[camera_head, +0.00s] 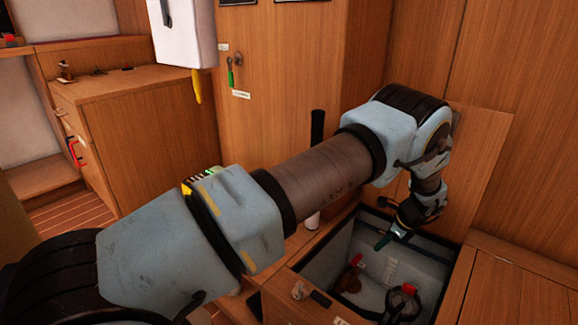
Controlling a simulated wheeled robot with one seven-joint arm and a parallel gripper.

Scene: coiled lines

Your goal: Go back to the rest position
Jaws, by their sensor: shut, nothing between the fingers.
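My arm reaches across the middle of the head view to the right. My gripper (385,240) hangs at its end, pointing down over the mouth of an open locker (438,248) with grey inner walls. Its fingers are shut and small in this view, with nothing seen between them. The gripper is near the locker's back left part, above the things inside.
A wooden cabinet (150,130) stands left; a white box (184,32) hangs above.

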